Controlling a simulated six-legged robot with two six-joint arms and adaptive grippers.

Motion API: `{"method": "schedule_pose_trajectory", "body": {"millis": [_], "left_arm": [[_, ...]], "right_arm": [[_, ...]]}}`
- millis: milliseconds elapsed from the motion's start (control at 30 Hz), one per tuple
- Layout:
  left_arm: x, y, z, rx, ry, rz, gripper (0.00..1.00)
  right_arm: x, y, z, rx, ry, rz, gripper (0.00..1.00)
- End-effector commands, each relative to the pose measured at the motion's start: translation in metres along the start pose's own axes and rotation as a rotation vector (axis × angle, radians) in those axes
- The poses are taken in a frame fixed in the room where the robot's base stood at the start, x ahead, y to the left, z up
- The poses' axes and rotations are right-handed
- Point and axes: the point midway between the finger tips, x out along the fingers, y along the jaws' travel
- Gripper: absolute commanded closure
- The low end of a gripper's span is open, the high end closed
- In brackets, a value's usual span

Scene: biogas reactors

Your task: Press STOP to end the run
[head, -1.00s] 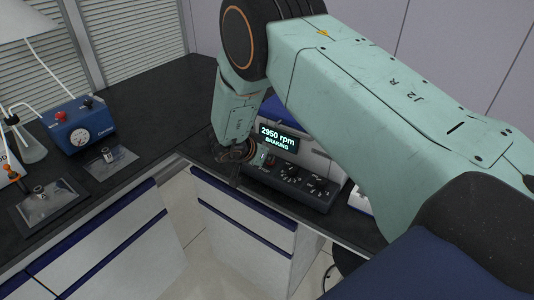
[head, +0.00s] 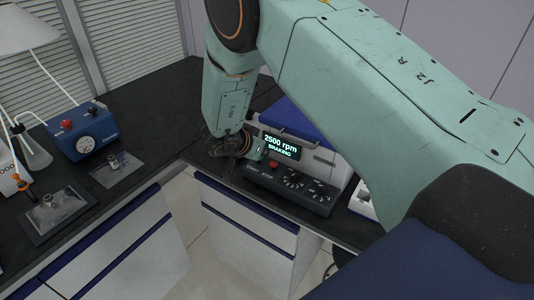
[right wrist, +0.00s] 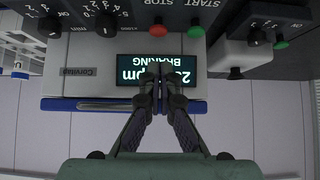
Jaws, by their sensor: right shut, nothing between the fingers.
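The centrifuge's dark control panel (head: 290,186) stands on the black bench, with a lit display (head: 281,146) reading 2500 rpm BRAKING. In the right wrist view, which shows the machine upside down, the red STOP button (right wrist: 158,28) sits beside the green START button (right wrist: 197,28). The red button also shows in the head view (head: 274,163). My right gripper (right wrist: 160,72) is shut and empty. Its fingertips overlap the display (right wrist: 130,70) in that view, apart from the red button. In the head view the gripper (head: 243,149) is beside the display's left end. My left gripper is out of view.
Several knobs (head: 293,181) sit right of the buttons.

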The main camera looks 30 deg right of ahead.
Motion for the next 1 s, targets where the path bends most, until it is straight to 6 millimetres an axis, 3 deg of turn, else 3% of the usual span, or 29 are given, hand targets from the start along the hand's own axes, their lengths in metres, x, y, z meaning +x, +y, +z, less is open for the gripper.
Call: {"method": "schedule_pose_trajectory", "body": {"millis": [100, 333, 1000], "left_arm": [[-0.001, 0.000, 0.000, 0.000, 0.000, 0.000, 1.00], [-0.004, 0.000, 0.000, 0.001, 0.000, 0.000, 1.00], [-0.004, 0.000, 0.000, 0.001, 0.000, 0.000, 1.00]], "right_arm": [[-0.024, 0.000, -0.002, -0.001, 0.003, -0.002, 1.00], [-0.051, 0.001, -0.002, -0.001, 0.002, -0.001, 1.00], [-0.056, 0.000, 0.000, 0.001, 0.001, 0.000, 1.00]]}}
